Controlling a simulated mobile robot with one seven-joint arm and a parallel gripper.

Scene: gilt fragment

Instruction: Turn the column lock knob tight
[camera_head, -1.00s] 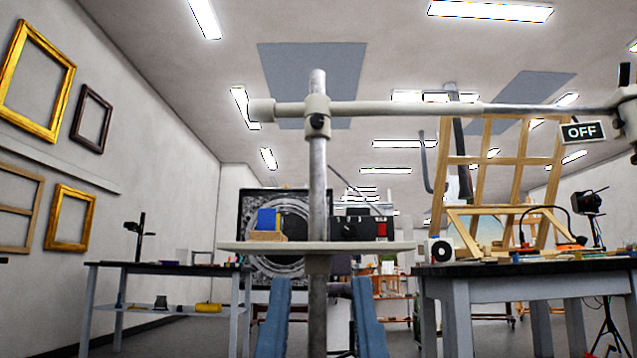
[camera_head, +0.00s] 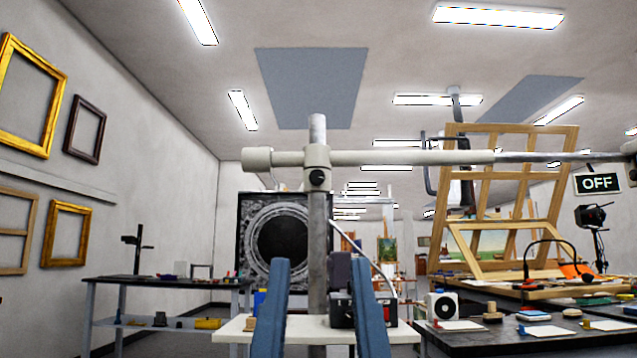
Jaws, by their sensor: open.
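The column lock knob (camera_head: 317,176) is a small black knob on the front of a pale collar (camera_head: 317,155). The collar sits high on an upright metal column (camera_head: 318,222), where a horizontal arm (camera_head: 400,157) crosses it. My gripper (camera_head: 320,261) shows as two blue fingers rising from the bottom edge. They are apart and nothing is between them in their grip. In the picture the fingertips are below the knob, one on each side of the column. Their distance in depth from the column is hard to tell.
A white shelf (camera_head: 232,332) at the column carries a black box (camera_head: 342,312) and smaller items, partly hidden by my fingers. A dark cluttered table (camera_head: 470,345) with a wooden easel frame (camera_head: 540,290) stands right. Another table (camera_head: 150,281) stands left. An OFF sign (camera_head: 597,183) hangs right.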

